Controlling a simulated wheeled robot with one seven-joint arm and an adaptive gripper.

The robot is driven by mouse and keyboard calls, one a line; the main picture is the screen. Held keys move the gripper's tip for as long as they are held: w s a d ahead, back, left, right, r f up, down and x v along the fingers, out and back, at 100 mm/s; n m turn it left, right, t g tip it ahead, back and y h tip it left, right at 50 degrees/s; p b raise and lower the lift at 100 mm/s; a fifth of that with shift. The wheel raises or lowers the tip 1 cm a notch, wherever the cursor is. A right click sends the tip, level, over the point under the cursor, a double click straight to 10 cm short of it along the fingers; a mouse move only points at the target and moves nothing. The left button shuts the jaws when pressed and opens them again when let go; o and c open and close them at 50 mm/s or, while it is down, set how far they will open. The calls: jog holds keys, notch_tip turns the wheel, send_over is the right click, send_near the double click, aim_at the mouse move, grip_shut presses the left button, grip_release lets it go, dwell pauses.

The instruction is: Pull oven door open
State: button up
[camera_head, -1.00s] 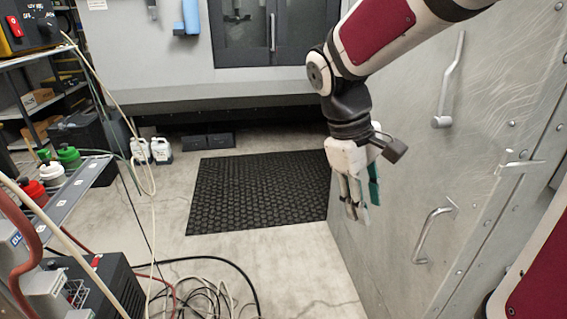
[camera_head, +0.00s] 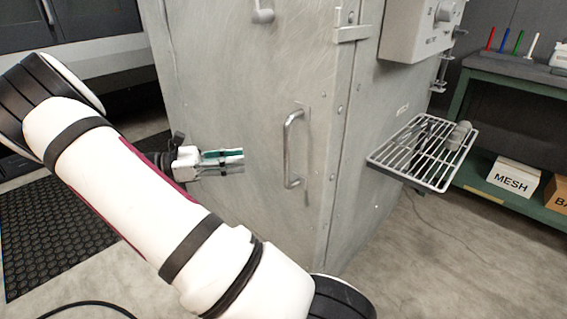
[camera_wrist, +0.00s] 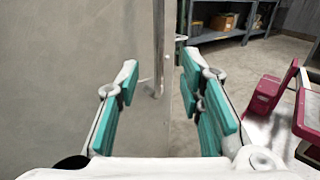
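The oven door (camera_head: 225,85) is a scuffed grey metal panel, flush with the oven body. Its handle (camera_head: 290,150) is an upright D-shaped metal bar near the door's right edge. My gripper (camera_head: 238,161) is left of the handle in the head view, with its fingers pointing right towards it and a visible gap between. In the wrist view my gripper (camera_wrist: 159,78) has its teal-padded fingers apart with nothing held. The handle (camera_wrist: 158,50) shows as a vertical bar beyond and between the fingertips. The door surface (camera_wrist: 80,60) fills the left of that view.
A wire rack shelf (camera_head: 425,150) juts from the oven's right side, below a grey control box (camera_head: 420,30). A green bench (camera_head: 510,75) with a MESH box (camera_head: 512,178) stands at the right. Concrete floor (camera_head: 430,270) is clear before the oven.

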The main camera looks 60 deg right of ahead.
jog(key=b+x, duration=0.3)
jog(key=x, duration=1.1)
jog(key=shift+w, duration=0.1)
grip_shut()
